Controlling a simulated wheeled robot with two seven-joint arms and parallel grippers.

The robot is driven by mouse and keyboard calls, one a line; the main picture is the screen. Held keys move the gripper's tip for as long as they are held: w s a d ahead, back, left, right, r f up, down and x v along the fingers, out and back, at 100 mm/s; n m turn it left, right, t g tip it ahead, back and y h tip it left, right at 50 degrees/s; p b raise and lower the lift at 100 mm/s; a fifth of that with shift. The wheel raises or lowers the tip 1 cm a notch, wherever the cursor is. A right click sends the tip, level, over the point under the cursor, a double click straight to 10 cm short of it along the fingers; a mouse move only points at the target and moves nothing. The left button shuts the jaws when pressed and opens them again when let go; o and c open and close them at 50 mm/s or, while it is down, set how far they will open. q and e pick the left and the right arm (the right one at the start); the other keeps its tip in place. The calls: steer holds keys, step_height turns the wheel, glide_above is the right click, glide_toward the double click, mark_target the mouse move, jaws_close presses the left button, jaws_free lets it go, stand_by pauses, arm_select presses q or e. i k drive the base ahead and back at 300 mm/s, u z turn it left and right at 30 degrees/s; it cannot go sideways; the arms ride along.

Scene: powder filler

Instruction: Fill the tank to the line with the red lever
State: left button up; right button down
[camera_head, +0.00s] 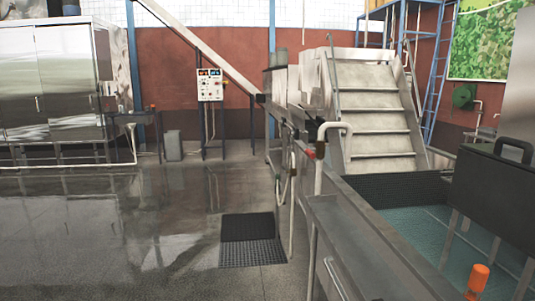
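Neither of my grippers is in view. A small red part (310,153), possibly a lever, sits beside a pale bent pipe (335,127) at the near end of the steel machine. An orange-capped handle or knob (479,278) stands at the bottom right. A basin-like area with a teal surface (410,226) lies at the right, partly hidden by a dark panel. I cannot tell whether this is the tank or whether the teal is liquid. No fill line can be made out.
Metal steps (375,110) rise behind a long steel trough (375,250). A dark panel with a black handle (497,190) blocks the right side. A black mat (252,240) lies on the floor. A control panel (210,84) stands farther back. The floor at left is open.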

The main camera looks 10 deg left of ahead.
mark_target(309, 152)
steer(key=z, duration=0.7)
steer(key=k, duration=0.95)
steer(key=z, duration=0.95)
steer(key=i, duration=0.35)
steer(key=u, duration=0.3)
steer(key=k, duration=0.4)
steer(key=u, duration=1.95)
steer(key=i, duration=1.6)
steer(key=z, duration=0.05)
